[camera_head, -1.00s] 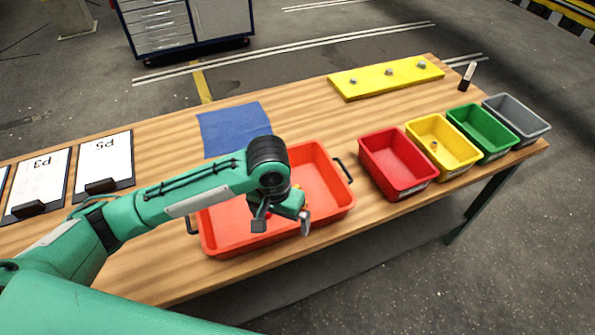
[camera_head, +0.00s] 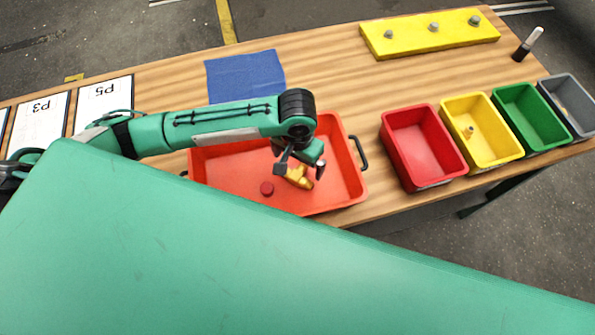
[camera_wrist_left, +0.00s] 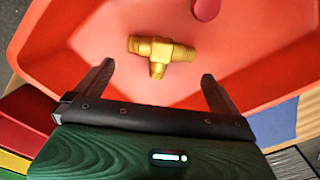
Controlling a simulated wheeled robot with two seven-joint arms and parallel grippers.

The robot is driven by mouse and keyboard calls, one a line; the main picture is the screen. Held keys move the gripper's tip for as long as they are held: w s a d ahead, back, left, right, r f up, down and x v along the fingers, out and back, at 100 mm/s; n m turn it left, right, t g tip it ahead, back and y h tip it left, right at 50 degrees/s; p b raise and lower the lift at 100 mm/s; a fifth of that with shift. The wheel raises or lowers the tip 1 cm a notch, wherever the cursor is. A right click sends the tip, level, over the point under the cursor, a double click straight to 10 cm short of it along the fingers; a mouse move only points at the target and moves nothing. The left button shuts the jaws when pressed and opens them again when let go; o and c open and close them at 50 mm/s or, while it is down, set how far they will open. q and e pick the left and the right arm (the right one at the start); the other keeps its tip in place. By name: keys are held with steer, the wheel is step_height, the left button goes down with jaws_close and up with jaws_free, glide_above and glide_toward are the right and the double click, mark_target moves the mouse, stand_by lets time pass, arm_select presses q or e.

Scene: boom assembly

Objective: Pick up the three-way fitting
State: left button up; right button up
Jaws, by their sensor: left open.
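The three-way fitting (camera_head: 299,177) is a brass-yellow T-shaped piece lying in the orange-red tray (camera_head: 222,165). In the left wrist view the fitting (camera_wrist_left: 161,53) lies on the tray floor, ahead of and between the two fingers, with its stem pointing toward the gripper. My left gripper (camera_head: 299,168) is over the right part of the tray, close to the fitting. In the left wrist view my left gripper (camera_wrist_left: 155,82) is open, its fingers wide apart with nothing between them. My right gripper is not seen.
A round red piece (camera_head: 267,188) lies in the tray, left of the fitting; the tray has a black handle (camera_head: 359,152). Red (camera_head: 423,148), yellow (camera_head: 481,133), green (camera_head: 530,117) and grey (camera_head: 568,104) bins stand at right. A blue cloth (camera_head: 245,77) lies behind.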

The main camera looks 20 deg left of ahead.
mark_target(297, 173)
arm_select(q)
step_height(297, 173, down, 2)
steer(key=shift+f+p, duration=0.1)
steer(key=shift+p, duration=0.6)
step_height(297, 173, down, 3)
steer(key=shift+a+f+p, duration=0.1)
steer(key=shift+p, duration=0.3)
steer(key=shift+f, duration=0.15)
steer(key=c, duration=0.8)
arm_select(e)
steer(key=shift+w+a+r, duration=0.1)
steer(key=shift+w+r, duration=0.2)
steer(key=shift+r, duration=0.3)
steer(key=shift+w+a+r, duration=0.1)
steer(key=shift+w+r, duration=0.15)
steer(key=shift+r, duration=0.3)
arm_select(q)
steer(key=shift+r, duration=0.2)
